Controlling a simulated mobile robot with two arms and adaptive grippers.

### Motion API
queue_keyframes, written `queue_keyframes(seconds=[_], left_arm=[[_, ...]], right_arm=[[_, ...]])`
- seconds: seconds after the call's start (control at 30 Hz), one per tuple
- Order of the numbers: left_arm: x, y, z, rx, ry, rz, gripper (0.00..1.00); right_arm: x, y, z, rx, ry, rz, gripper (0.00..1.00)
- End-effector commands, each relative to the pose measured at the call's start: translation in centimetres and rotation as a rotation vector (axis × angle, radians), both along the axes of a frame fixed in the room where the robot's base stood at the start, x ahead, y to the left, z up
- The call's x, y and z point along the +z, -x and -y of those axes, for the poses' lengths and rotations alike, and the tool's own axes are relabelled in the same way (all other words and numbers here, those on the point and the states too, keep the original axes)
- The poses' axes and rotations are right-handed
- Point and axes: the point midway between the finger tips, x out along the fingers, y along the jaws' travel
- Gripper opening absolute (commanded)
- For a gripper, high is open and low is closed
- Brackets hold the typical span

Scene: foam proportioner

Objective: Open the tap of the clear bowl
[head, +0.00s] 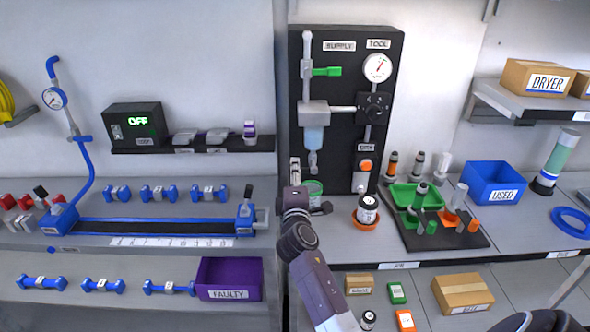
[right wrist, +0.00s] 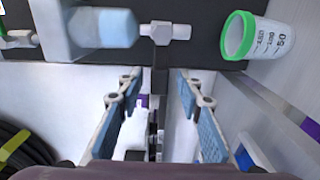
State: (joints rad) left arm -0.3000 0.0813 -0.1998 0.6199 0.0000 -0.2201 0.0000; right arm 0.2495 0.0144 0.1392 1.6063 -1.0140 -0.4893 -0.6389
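The clear bowl (head: 313,138) hangs under a grey block on the black panel and has a bluish tint. Its tap (head: 312,161) is a small pale fitting at the bottom. In the right wrist view the bowl (right wrist: 103,28) lies sideways across the top, with the tap (right wrist: 165,32) to its right. My right gripper (head: 295,170) is just left of and slightly below the tap in the head view. My left gripper is not in view.
A measuring cup with a green rim (right wrist: 262,38) stands below the tap; my arm partly covers it in the head view. A green supply handle (head: 327,72) and a gauge (head: 378,68) are higher on the panel.

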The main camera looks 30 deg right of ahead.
Motion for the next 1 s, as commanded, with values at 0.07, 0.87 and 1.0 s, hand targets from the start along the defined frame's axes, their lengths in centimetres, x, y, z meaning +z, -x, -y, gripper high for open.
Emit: queue_keyframes(seconds=[0.07, 0.87, 1.0], left_arm=[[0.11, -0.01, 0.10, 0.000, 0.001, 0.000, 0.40], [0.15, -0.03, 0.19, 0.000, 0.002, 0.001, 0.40], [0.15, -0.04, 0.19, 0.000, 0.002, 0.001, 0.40]], right_arm=[[0.06, -0.62, 0.44, -0.001, -0.001, 0.001, 0.33], [-0.05, -1.22, 0.82, -0.001, -0.002, 0.000, 0.00], [-0.06, -1.21, 0.81, -0.001, -0.002, 0.000, 0.00]])
